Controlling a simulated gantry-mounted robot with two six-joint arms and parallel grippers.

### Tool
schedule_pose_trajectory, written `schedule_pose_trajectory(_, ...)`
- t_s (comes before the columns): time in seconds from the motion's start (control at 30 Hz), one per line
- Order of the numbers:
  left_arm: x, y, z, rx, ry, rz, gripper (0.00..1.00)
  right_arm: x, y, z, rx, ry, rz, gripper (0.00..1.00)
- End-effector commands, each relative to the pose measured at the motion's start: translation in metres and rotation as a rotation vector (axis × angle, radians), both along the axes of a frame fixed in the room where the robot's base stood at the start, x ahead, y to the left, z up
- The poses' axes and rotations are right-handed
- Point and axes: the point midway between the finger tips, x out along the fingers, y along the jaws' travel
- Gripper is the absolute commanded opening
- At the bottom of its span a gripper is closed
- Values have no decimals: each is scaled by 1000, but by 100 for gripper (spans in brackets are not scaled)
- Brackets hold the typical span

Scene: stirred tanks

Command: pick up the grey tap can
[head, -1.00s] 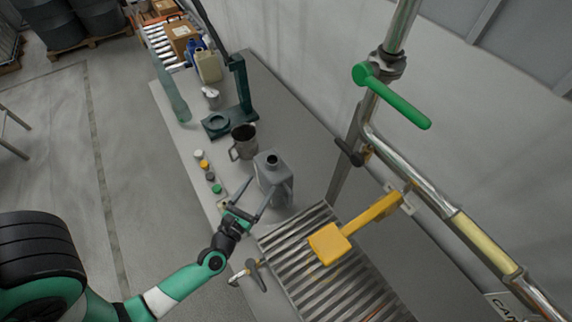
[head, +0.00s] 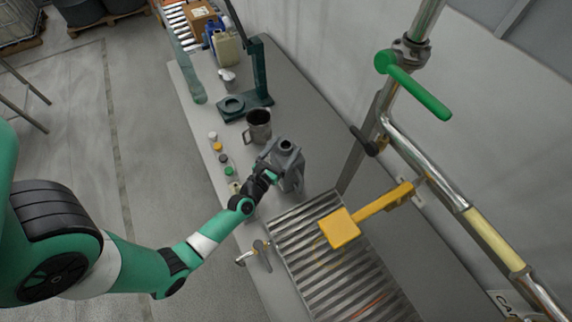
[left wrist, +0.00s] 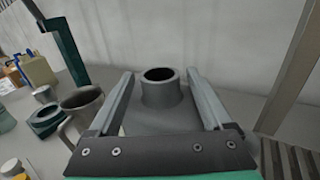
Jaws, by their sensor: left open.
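The grey tap can (head: 292,172) stands upright on the table beside the roller grate, with its round open neck on top. In the left wrist view the can (left wrist: 159,106) fills the space between my fingers. My left gripper (head: 279,160) is at the can, with its jaws open and one finger on each side of the neck and shoulder. In the left wrist view the left gripper's fingers (left wrist: 160,92) reach along the can's sides; whether they touch it I cannot tell. The can's lower body is hidden there. My right gripper is in no view.
A grey metal jug (head: 258,127) stands close behind the can. A dark green stand (head: 258,82) is farther back. Several small caps (head: 218,147) lie along the table's left edge. A roller grate (head: 300,237) and a yellow paddle (head: 341,228) are at the front right.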

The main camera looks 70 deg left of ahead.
Motion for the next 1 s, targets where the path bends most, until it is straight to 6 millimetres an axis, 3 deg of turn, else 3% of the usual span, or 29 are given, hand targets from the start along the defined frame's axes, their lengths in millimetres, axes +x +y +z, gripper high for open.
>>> schedule_pose_trajectory(0.27,5,3,0,0,1,0,84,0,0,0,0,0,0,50)
schedule_pose_trajectory(0.73,5,3,0,0,0,0,0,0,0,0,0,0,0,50)
schedule_pose_trajectory(1.0,5,3,0,0,0,0,0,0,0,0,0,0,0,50)
